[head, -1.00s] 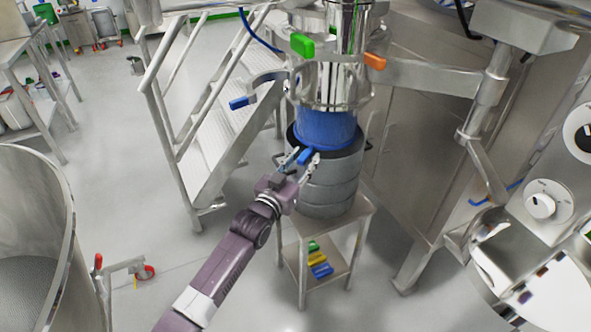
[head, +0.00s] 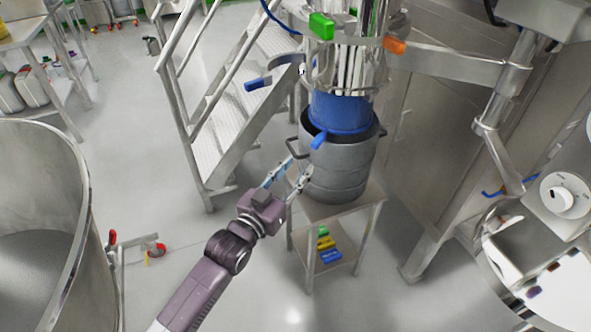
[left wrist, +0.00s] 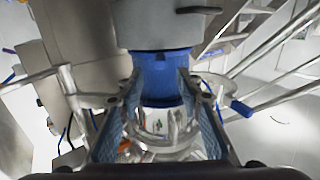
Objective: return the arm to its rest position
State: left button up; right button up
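My left arm reaches in from the bottom of the head view. My left gripper (head: 288,178) is open, its two fingers apart with nothing between them. It is in front of and to the left of the grey steel drum (head: 340,172), below the drum's rim. A blue sleeve (head: 340,113) hangs from the steel outlet into the drum's top. In the left wrist view, the blue sleeve (left wrist: 162,75) shows beyond and between the spread fingers (left wrist: 158,125). My right gripper is not in view.
The drum stands on a small steel stand (head: 372,203) with coloured clamps (head: 327,243) on its lower shelf. Steel stairs (head: 215,125) rise at the left. A large steel vessel (head: 80,230) fills the lower left. Open floor lies around my forearm.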

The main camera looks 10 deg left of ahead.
pick_arm(q)
jog(key=shift+f, duration=0.1)
jog(key=s+a+f+n+g+y, duration=0.1)
jog(key=s+a+f+g+y, duration=0.3)
jog(key=f, duration=0.9)
jog(key=s+a+f+g+h, duration=0.15)
jog(key=s+f, duration=0.35)
jog(key=f, duration=0.7)
jog(key=s+a+f+n+g+y, duration=0.15)
jog(key=s+a+f, duration=0.3)
jog(key=f, duration=0.85)
jog(key=s+a+f+g+y, duration=0.1)
jog(key=s+a+f+g, duration=0.1)
jog(key=s+f, duration=0.65)
jog(key=s+a+f+g+y, duration=0.1)
jog(key=s+f+g, duration=0.35)
jog(key=s, duration=0.75)
jog(key=s+a+f+g, duration=0.1)
jog(key=s+f, duration=0.3)
jog(key=s, duration=0.6)
jog(key=s+a+f+g+y, duration=0.1)
jog(key=s+a+f, duration=0.1)
jog(key=s, duration=0.7)
jog(key=shift+s+f, duration=0.4)
jog(key=shift+f, duration=0.45)
jog(key=shift+c, duration=0.6)
